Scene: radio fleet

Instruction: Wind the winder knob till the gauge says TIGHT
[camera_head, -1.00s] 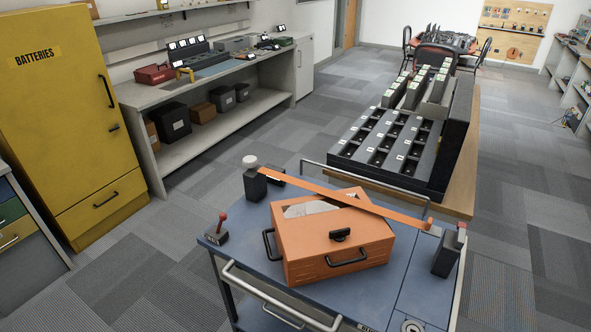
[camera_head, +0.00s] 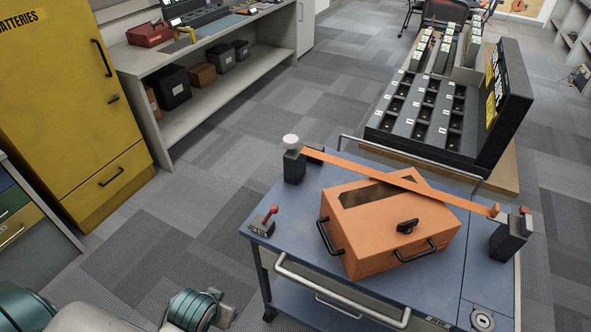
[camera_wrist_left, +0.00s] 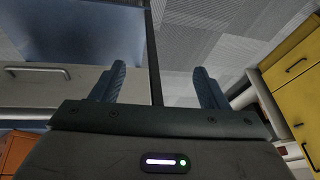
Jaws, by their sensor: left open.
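The winder knob (camera_head: 291,141) is a pale round cap on a dark post at the cart's back left corner. An orange strap (camera_head: 350,166) runs from this post across the orange case (camera_head: 385,235) to a dark post (camera_head: 510,238) at the right. I cannot make out a gauge reading. My left arm shows at the bottom left of the head view, well apart from the knob. In the left wrist view my left gripper (camera_wrist_left: 156,75) is open, with nothing between its fingers. My right gripper is not in view.
The blue cart top (camera_head: 300,225) carries a small red-handled lever (camera_head: 270,215) at its left and a round fitting (camera_head: 482,320) at its front right. A front rail (camera_head: 340,297) edges the cart. A charger rack (camera_head: 430,120) stands behind. Carpet left of the cart is clear.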

